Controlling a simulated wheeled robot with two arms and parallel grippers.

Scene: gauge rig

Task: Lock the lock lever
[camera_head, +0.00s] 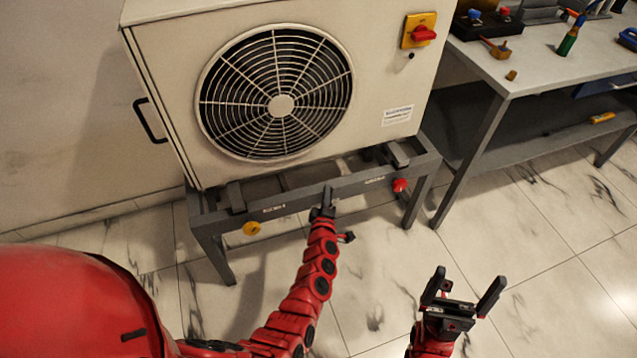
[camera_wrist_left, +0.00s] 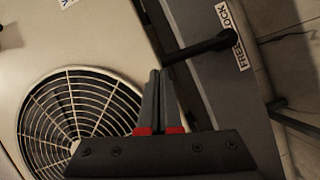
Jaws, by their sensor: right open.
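In the left wrist view a dark lever with a rounded black end (camera_wrist_left: 205,47) reaches across the grey beam to a white label (camera_wrist_left: 239,45) reading FREE and LOCK. The lever's end lies over the label, near the gap between the words. The lever is too small to make out in the head view, where the label (camera_head: 375,179) shows small on the right half of the stand's front beam. My left gripper (camera_head: 328,190) is at the middle of that beam; its fingers (camera_wrist_left: 160,75) are together, empty and apart from the lever. My right gripper (camera_head: 464,285) is open and empty above the floor.
A fan unit (camera_head: 170,50) stands on the grey stand (camera_head: 330,187). A yellow knob (camera_head: 251,228) and a red knob (camera_head: 400,185) are on the front of the stand. A red switch (camera_head: 423,34) is on the unit. A workbench (camera_head: 540,75) with tools is at right. Floor in front is clear.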

